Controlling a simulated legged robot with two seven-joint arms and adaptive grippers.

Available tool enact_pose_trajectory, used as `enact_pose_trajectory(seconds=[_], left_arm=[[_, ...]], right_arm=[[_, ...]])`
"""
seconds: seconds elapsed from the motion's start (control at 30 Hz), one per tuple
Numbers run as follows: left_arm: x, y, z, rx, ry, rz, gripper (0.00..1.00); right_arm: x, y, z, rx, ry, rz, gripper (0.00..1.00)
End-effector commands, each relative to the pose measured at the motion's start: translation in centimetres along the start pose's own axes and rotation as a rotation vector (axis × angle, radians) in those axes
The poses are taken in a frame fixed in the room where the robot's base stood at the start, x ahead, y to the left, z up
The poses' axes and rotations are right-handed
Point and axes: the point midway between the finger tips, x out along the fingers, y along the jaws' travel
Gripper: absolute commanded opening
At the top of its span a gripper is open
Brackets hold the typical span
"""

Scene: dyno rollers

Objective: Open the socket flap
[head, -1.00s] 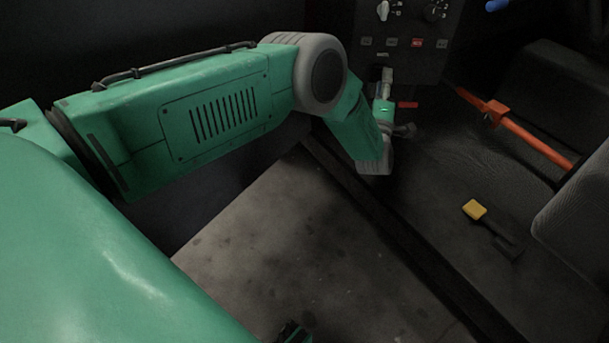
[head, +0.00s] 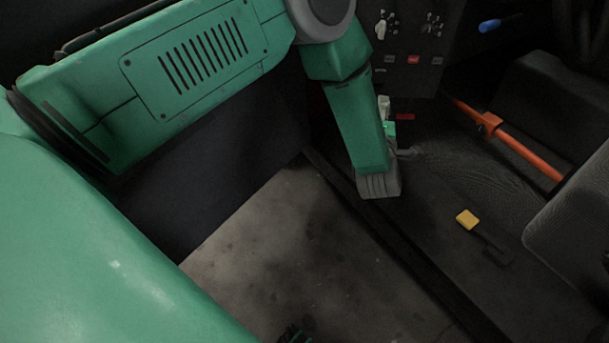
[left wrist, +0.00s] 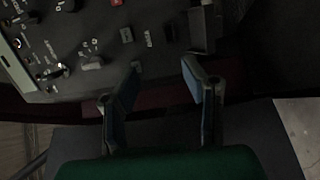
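The dark control panel (head: 408,45) stands at the top of the head view, and its knobs and labels fill the upper left of the left wrist view (left wrist: 75,45). A dark box-like part with a pale edge (left wrist: 203,28) sticks out there at top right; it may be the socket flap, but I cannot tell for sure. My left gripper (left wrist: 163,75) is open, its two blue-padded fingers apart with nothing between them. The box-like part lies just beyond its right finger. In the head view my left wrist largely hides the gripper (head: 386,108) below the panel.
An orange-red lever (head: 510,143) and a seat (head: 575,210) are on the right. A yellow-topped pedal (head: 467,219) stands on the dark floor. A blue handle (head: 498,23) is at top right. A small dark-green part at the bottom edge may belong to my right arm.

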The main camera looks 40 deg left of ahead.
Motion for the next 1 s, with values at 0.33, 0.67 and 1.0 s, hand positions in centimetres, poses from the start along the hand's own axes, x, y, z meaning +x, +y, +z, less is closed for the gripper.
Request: enact_pose_trajectory(seconds=[0.33, 0.67, 1.0], left_arm=[[-5.8, -2.4, -0.9, 0.291, -0.167, -0.168, 0.39], [-11.0, -5.7, -3.4, 0.649, -0.402, -0.360, 0.39], [-16.5, -7.5, -6.9, 0.934, -0.623, -0.510, 0.39]], right_arm=[[-3.7, 0.0, -0.2, 0.000, 0.000, 0.000, 0.40], [-6.3, 0.1, -0.3, 0.000, 0.000, 0.000, 0.40], [-8.6, 0.1, -0.5, 0.000, 0.000, 0.000, 0.40]])
